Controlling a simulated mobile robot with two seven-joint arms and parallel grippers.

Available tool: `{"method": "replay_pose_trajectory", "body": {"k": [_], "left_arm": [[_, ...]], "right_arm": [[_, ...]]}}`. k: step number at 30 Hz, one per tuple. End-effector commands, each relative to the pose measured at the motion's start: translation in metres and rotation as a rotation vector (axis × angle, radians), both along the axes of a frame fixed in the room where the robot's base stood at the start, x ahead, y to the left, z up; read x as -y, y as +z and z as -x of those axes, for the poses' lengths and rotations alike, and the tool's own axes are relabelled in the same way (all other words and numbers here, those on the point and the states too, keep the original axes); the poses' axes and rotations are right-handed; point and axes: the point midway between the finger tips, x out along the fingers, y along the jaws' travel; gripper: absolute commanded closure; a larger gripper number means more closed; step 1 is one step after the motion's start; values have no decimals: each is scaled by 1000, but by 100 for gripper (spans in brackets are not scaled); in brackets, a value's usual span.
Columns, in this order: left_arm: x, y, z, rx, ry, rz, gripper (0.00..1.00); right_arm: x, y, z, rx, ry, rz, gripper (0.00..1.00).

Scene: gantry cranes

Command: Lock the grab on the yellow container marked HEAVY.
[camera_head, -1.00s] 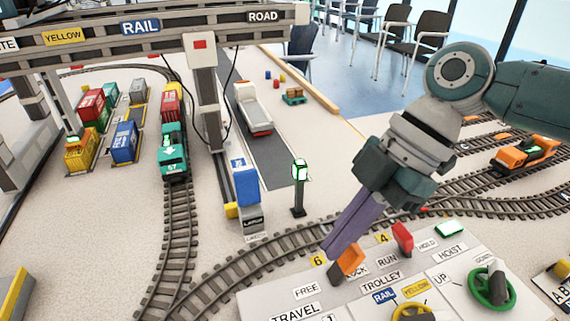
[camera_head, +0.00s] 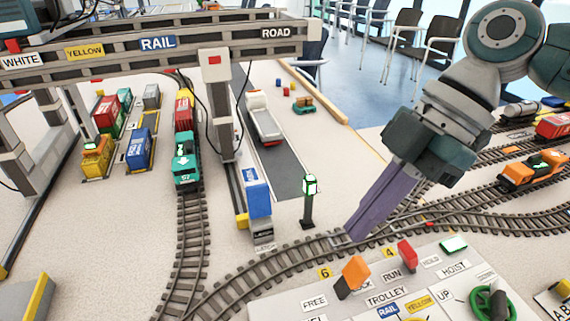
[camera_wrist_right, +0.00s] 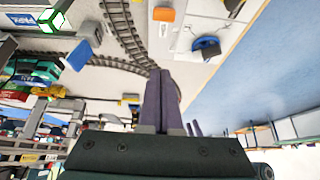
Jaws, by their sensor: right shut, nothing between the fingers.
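The yellow container (camera_head: 96,160) stands at the left in the head view, with a small green light on top. Its marking is too small to read. On the control panel (camera_head: 280,309), an orange lever (camera_head: 356,271) stands between the FREE label and a partly covered label ending in "CK". It leans to the right, toward that label. My right gripper (camera_head: 360,234) is shut and empty, above and behind the orange lever and apart from it. The right wrist view shows its closed fingers (camera_wrist_right: 160,76) and the orange lever (camera_wrist_right: 163,14). My left gripper is not in view.
A red lever (camera_head: 407,253) and green handwheel (camera_head: 492,303) are on the panel. Behind it are a track, a signal post with a green light (camera_head: 309,186) and a blue block (camera_head: 257,195). The gantry beam (camera_head: 230,44) crosses above. A green locomotive (camera_head: 186,170) stands left of centre.

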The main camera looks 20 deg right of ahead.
Motion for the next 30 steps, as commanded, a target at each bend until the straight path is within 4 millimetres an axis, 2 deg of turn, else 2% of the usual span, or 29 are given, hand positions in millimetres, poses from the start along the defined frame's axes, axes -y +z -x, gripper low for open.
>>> {"method": "replay_pose_trajectory", "body": {"k": [3, 9, 30], "left_arm": [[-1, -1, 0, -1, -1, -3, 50], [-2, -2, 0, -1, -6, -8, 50], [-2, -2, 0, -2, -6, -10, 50]], "right_arm": [[13, 13, -1, 3, -1, 1, 100], [22, 23, -1, 1, 0, -1, 100], [22, 24, -1, 0, 1, -1, 100]]}}
